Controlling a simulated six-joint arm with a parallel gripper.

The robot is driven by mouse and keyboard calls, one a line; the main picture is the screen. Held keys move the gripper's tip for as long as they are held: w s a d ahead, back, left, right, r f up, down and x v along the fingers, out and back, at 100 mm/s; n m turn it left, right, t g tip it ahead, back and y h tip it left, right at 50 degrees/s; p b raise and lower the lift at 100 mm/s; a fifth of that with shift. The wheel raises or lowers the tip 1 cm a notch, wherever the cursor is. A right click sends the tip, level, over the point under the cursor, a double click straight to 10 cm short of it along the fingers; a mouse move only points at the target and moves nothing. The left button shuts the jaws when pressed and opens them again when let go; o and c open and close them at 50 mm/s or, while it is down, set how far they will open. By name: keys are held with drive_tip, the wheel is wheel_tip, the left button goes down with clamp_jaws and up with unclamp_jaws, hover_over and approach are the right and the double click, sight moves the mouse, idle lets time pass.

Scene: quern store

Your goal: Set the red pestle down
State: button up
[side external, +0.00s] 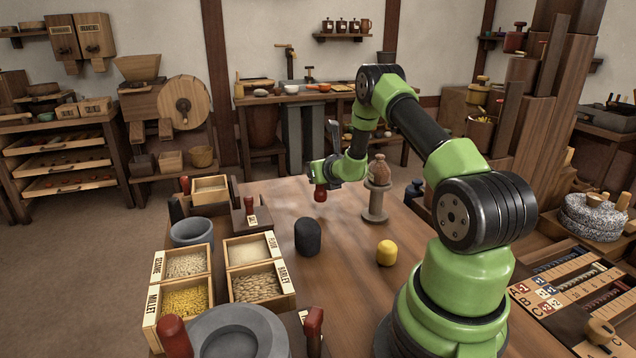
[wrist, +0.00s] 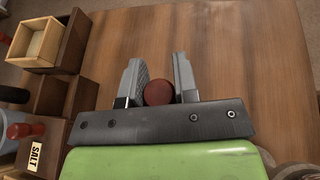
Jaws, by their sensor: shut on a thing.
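My gripper (side external: 322,176) is over the far part of the wooden table (side external: 345,262), shut on the red pestle (side external: 320,193). The pestle hangs below the fingers in the side view, its lower end seemingly above the tabletop; the gap is hard to judge. In the wrist view my gripper (wrist: 158,76) has a finger on either side of the pestle's round dark red end (wrist: 158,93). The rest of the pestle is hidden there.
A brown jar (side external: 379,170) on a stand (side external: 375,205) is close right of the pestle. A black rounded block (side external: 308,238) and a yellow weight (side external: 386,253) stand nearer. Grain boxes (side external: 209,258) and a grey mortar (side external: 272,335) fill the left. Bare wood lies ahead in the wrist view.

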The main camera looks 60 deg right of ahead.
drive_tip(key=shift+f, duration=1.45)
drive_tip(key=shift+f, duration=0.15)
drive_tip(key=o, duration=1)
